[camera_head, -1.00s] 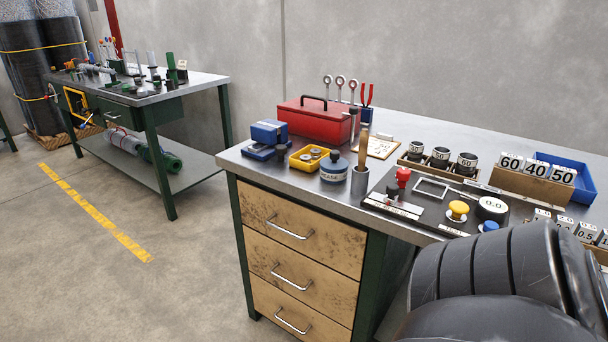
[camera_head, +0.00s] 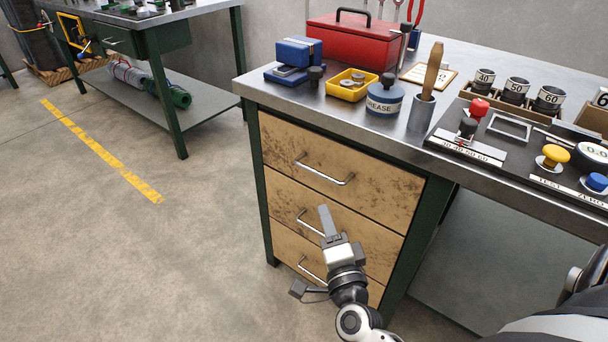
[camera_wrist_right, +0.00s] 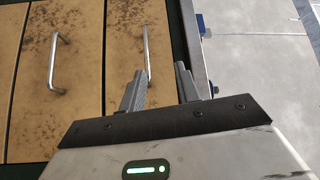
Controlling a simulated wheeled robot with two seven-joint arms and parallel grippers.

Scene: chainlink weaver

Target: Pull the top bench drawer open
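The top bench drawer (camera_head: 385,185) has a scuffed wooden front, flush with the drawers below, and a silver bar handle (camera_head: 325,176). In the right wrist view the drawers appear turned sideways, with the top drawer handle (camera_wrist_right: 147,55) just beyond my fingers, slightly left of the gap's middle. My right gripper (camera_head: 326,214) is in front of the drawer stack, overlapping the middle drawer in the head view. Its two fingers stand apart and empty in the right wrist view (camera_wrist_right: 160,82). Contact with the handle does not show. My left gripper is out of view.
The middle drawer handle (camera_head: 309,222) and bottom drawer handle (camera_head: 310,270) are partly near my right arm. The steel bench top (camera_head: 340,112) overhangs the drawers and carries a red toolbox (camera_head: 352,40) and a grease tin (camera_head: 384,97). Floor left of the bench is clear.

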